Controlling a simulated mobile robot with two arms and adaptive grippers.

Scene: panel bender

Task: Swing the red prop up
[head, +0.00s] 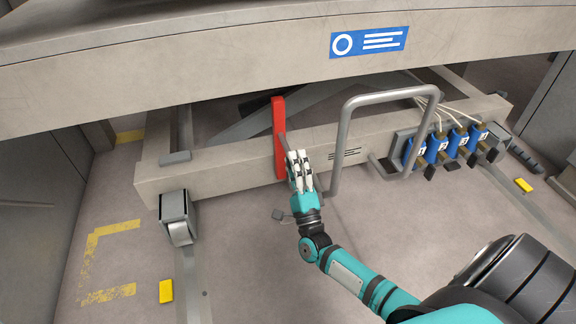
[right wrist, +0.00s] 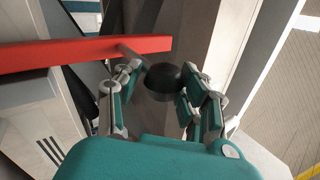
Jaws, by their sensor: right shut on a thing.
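The red prop (head: 279,140) is a flat bar in the middle of the head view. It stands about upright against the front of the lower grey beam, and its top end is just under the upper beam. In the right wrist view the prop (right wrist: 80,53) crosses the upper left. A thin grey pin runs from it to a dark round knob (right wrist: 164,78). My right gripper (head: 296,162) is at the prop's lower half, with its fingers closed around the knob in the right wrist view (right wrist: 163,92). My left gripper is not in view.
A grey tube handle (head: 341,140) stands right of my right gripper. Several blue numbered units (head: 434,148) with dark pedals sit further right. The upper beam (head: 200,75) hangs low over the work area.

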